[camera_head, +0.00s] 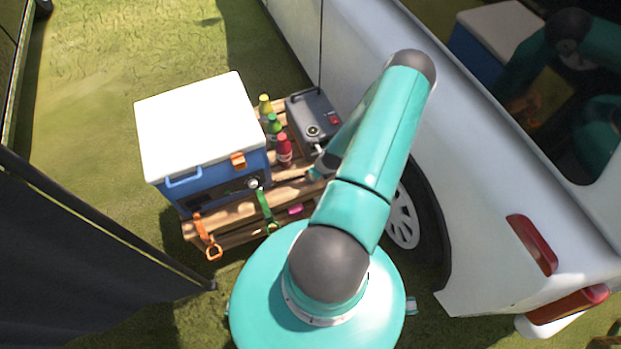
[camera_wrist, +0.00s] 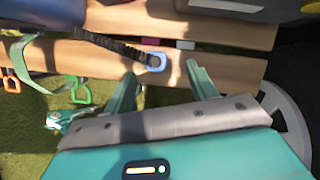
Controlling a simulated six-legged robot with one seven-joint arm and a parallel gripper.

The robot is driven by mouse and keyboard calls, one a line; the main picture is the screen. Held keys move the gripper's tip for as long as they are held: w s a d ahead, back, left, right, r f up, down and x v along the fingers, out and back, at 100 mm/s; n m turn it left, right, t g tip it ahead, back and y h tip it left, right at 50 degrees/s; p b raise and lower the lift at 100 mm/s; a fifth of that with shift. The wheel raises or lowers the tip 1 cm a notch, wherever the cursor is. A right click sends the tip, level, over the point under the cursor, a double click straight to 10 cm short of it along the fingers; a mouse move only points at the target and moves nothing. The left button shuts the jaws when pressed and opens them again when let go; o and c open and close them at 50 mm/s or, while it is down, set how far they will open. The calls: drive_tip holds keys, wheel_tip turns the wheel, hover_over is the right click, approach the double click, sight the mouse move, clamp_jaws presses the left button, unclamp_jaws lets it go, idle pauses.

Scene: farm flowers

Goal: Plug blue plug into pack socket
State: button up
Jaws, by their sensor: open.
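The blue plug (camera_wrist: 156,62) is a blue ring-shaped end on a dark braided cable (camera_wrist: 112,45). It lies on the wooden slats in the wrist view. My gripper (camera_wrist: 162,71) is open, with its two teal fingertips on either side of the plug and slightly short of it, not closed on it. The pack (camera_head: 312,113) is a dark grey box with a round socket (camera_head: 314,131) and a red part on top. It stands at the right end of the pallet, beside the van. My arm hides the plug in the head view.
A blue cooler (camera_head: 209,185) with a white lid stands on the pallet (camera_head: 238,207). Several bottles (camera_head: 274,128) stand between cooler and pack. Orange (camera_head: 207,238) and green (camera_head: 265,207) straps hang in front. The white van (camera_head: 460,180) bounds the right, a dark panel (camera_head: 70,260) the left.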

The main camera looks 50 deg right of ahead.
drive_tip(key=shift+a+x, duration=0.15)
drive_tip(key=shift+x, duration=1.15)
drive_tip(key=shift+a+x, duration=0.15)
drive_tip(key=shift+x, duration=1.1)
drive_tip(key=shift+w, duration=0.2)
drive_tip(key=shift+c, duration=0.5)
drive_tip(key=c, duration=0.9)
